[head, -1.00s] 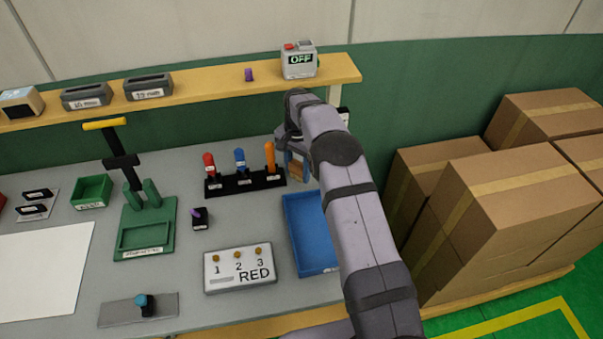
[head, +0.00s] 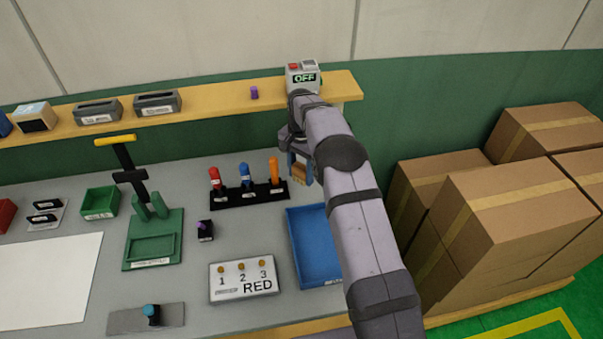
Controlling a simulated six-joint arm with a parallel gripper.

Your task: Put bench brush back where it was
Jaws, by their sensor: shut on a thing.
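My gripper (head: 301,176) is at the back right of the bench, above the surface and just right of the rack of coloured-handled tools. It is shut on a small brown, wood-coloured thing (head: 302,173), which I take to be the bench brush. My arm and the fingers hide much of it, so its bristles cannot be made out. The blue tray (head: 313,250) lies below and in front of the gripper, partly covered by my arm.
A black rack (head: 238,199) holds red, blue and orange tools close left of the gripper. The shelf (head: 215,107) with the OFF box (head: 302,77) is behind. A RED-marked panel (head: 244,279) lies in front. Cardboard boxes (head: 510,210) stand at right.

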